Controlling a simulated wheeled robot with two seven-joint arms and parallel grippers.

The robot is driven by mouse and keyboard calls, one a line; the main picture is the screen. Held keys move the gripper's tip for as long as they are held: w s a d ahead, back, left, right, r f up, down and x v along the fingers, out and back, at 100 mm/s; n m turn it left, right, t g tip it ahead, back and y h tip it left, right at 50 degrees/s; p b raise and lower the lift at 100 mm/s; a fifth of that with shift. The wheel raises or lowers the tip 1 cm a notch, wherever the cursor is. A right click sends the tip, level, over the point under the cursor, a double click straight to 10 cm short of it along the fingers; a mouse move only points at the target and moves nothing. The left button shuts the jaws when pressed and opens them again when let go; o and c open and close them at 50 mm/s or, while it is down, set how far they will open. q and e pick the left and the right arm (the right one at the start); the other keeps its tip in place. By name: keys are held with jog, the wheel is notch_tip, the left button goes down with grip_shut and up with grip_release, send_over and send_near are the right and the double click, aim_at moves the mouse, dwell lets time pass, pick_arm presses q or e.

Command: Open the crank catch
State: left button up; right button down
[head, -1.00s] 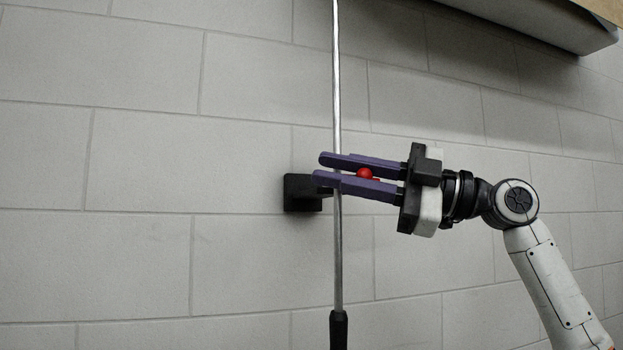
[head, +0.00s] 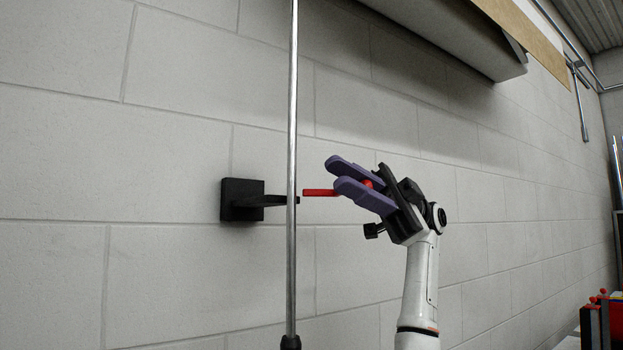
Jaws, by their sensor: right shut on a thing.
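The crank catch is a black wall block (head: 241,199) with a short black arm reaching right to the crank rod. Its red lever (head: 321,192) sticks out to the right of the rod and ends in a red knob (head: 371,184). The upright metal crank rod (head: 292,120) stands at the catch, in front of the wall. My right gripper (head: 341,175), with purple fingers, is shut on the red lever near its knob. The fingers hide part of the lever, and the rod hides where it meets the catch. My left gripper is out of view.
A pale block wall (head: 170,270) lies behind everything. A grey housing (head: 450,40) overhangs at the top right. The rod's black grip (head: 290,342) shows at the bottom edge. Red-topped items (head: 603,297) stand at the lower right. The space left of the catch is clear.

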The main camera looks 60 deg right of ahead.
jog(key=shift+d+g, duration=0.1)
jog(key=shift+g, duration=0.3)
jog(key=c, duration=1.6)
grip_release()
jog(key=shift+d, duration=0.1)
jog(key=shift+p+v, duration=0.7)
jog(key=shift+v, duration=3.05)
jog(key=shift+f, duration=0.1)
